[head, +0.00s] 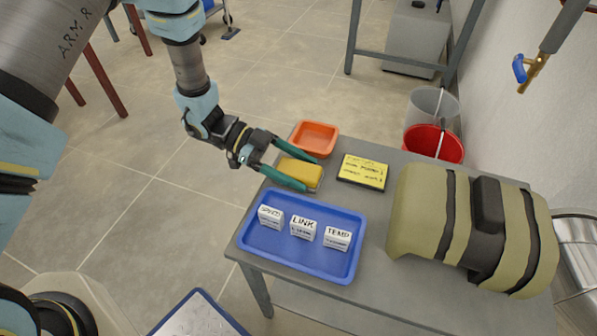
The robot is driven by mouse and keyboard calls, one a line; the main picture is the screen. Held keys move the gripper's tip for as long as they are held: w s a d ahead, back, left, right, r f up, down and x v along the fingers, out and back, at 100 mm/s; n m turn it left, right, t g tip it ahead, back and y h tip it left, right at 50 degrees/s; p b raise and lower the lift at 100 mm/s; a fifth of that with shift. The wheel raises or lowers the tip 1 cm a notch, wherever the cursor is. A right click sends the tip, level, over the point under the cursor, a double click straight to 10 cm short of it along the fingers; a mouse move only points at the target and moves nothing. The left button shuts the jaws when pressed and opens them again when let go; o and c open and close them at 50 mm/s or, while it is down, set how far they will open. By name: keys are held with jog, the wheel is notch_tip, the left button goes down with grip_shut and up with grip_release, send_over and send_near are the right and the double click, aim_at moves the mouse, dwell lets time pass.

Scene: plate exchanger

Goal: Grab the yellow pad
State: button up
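A plain yellow pad (301,174) with a pale underside lies on the grey table, between the orange tray and the blue tray. My gripper (310,175) comes in from the left with its green fingers wide apart. One finger runs along the pad's far side and the other along its near side, so the pad lies between them. I cannot tell whether either finger touches it. The fingers hide parts of the pad's edges. A flat yellow panel with dark writing and a dark border (363,171) lies to the right of the pad.
A blue tray (345,272) with three white labelled blocks sits in front of the pad. An empty orange tray (314,138) is behind it. A bulky olive strapped bundle (420,215) fills the table's right side. A red bucket (433,144) stands beyond the table.

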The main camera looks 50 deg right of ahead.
jog(key=c, duration=0.8)
